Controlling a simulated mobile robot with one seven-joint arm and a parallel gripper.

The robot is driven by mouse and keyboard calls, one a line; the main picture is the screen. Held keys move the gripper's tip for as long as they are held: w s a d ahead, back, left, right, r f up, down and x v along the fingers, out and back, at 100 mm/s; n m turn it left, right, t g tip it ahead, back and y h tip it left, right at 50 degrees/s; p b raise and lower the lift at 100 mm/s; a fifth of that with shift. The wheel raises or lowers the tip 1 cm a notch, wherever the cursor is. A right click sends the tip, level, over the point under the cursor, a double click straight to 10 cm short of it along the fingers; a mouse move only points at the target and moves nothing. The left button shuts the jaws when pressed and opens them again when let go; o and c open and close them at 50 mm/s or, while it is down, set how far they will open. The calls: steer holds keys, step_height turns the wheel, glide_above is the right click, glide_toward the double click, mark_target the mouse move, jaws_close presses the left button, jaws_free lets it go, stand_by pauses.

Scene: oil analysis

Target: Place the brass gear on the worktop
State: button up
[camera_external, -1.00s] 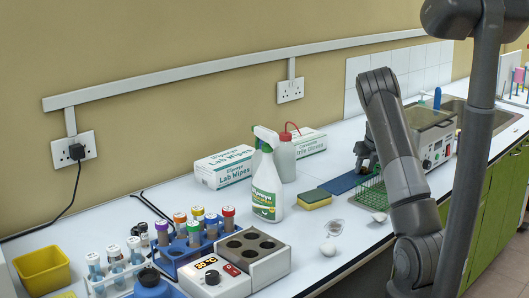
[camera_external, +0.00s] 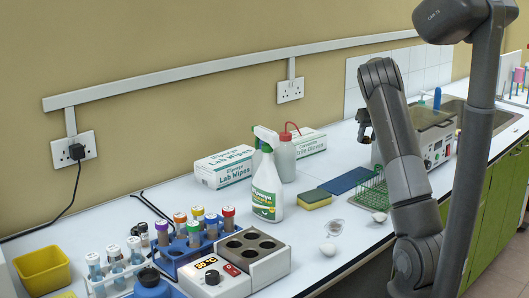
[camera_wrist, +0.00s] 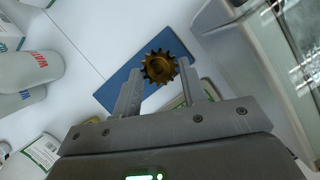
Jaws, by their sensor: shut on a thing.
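The brass gear (camera_wrist: 158,67) is a toothed brown-gold wheel between the fingertips of my gripper (camera_wrist: 158,76) in the wrist view. My gripper is shut on it. In the external view my gripper (camera_external: 364,124) is raised above the worktop, and the gear cannot be made out there. The white worktop (camera_external: 330,268) runs along the wall; it also shows in the wrist view (camera_wrist: 105,30). Below the gear in the wrist view lies a blue mat (camera_wrist: 112,92), which also shows in the external view (camera_external: 347,181).
A green wire rack (camera_external: 372,194) and a grey bath unit (camera_external: 432,140) stand near my arm. A sponge (camera_external: 314,200), spray bottle (camera_external: 267,190), wash bottle (camera_external: 285,160) and boxes (camera_external: 222,168) are further left. Bare worktop lies between the gloves box and mat.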

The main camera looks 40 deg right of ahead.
mark_target(368, 137)
step_height(368, 137, up, 17)
steer(key=w+a+n+y, duration=0.1)
steer(key=w+a+n, duration=0.2)
steer(key=w+a, duration=0.8)
steer(key=w+a+n+y, duration=0.2)
steer(key=w+a+n, duration=0.2)
steer(key=w+a, duration=0.75)
steer(key=w+a+n+y, duration=0.2)
steer(key=a+n, duration=0.5)
steer(key=a, duration=2.8)
step_height(368, 137, down, 18)
steer(key=shift+g, duration=0.3)
steer(key=w+a+f, duration=0.1)
steer(key=a+f, duration=0.1)
steer(key=a, duration=0.1)
steer(key=w+a+f, duration=0.1)
steer(key=a+f, duration=0.1)
steer(key=a, duration=0.1)
steer(key=w+a+f, duration=0.1)
steer(key=a+f, duration=0.1)
steer(key=a, duration=0.2)
steer(key=shift+f, duration=0.25)
steer(key=shift+w+a+f, duration=0.1)
steer(key=shift+a+f, duration=0.05)
steer(key=shift+f, duration=1.9)
